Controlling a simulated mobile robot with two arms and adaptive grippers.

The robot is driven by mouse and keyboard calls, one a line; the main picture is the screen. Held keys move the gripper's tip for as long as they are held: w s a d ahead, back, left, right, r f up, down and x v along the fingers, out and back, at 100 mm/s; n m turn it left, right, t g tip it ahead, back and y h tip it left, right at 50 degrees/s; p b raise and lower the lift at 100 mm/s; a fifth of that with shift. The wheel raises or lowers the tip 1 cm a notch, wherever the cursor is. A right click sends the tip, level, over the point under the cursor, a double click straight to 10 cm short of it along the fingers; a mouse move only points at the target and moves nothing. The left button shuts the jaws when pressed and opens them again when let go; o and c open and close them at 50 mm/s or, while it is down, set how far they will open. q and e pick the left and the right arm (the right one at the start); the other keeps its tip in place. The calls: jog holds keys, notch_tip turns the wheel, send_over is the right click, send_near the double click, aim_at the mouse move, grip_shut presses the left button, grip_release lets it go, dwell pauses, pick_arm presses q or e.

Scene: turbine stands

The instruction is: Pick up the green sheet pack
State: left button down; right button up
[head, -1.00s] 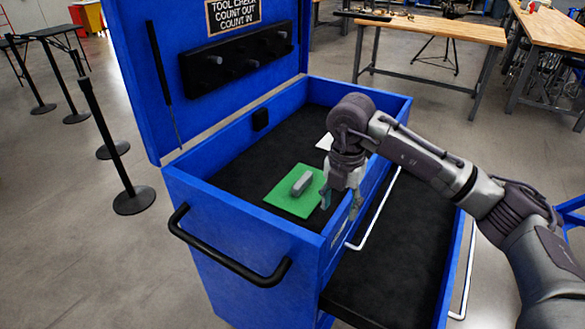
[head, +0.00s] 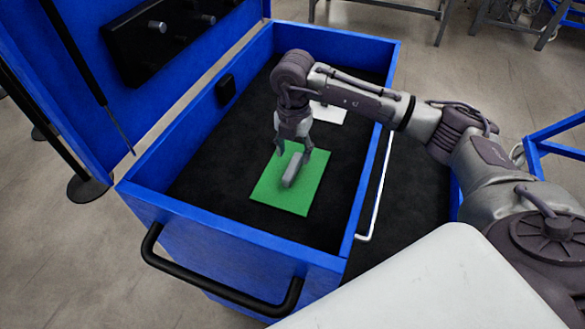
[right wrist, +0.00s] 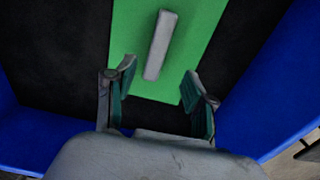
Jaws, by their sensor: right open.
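The green sheet pack (head: 301,193) lies flat on the black floor of the blue cart's top compartment. A grey block-like grip (head: 291,170) stands up from its middle. My right gripper (head: 293,152) is open and empty, pointing down above the pack near one end of the grey grip. In the right wrist view the green pack (right wrist: 197,45) and its grey grip (right wrist: 160,45) lie ahead of and between the spread fingers (right wrist: 161,84). Whether the fingers touch anything is hard to tell; they look apart from the grip. My left gripper is not in view.
The blue cart's walls (head: 362,205) surround the compartment, and its raised lid (head: 70,60) stands at the left. A white sheet (head: 328,113) lies behind my right gripper. A black handle (head: 215,280) sticks out in front. Bare black floor surrounds the green pack.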

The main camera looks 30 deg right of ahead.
aim_at(293, 165)
jog(key=f, duration=0.1)
jog(key=f+p, duration=0.1)
jog(key=f, duration=0.1)
jog(key=shift+w+f, duration=0.1)
jog(key=shift+w, duration=0.2)
notch_tip(293, 165, down, 4)
jog(key=shift+w+d+r+p, duration=0.1)
jog(key=shift+r+p, duration=0.15)
jog(key=shift+p, duration=0.6)
jog(key=shift+f, duration=0.25)
jog(key=c, duration=0.9)
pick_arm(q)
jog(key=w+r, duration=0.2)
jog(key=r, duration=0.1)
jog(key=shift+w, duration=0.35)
pick_arm(e)
grip_shut()
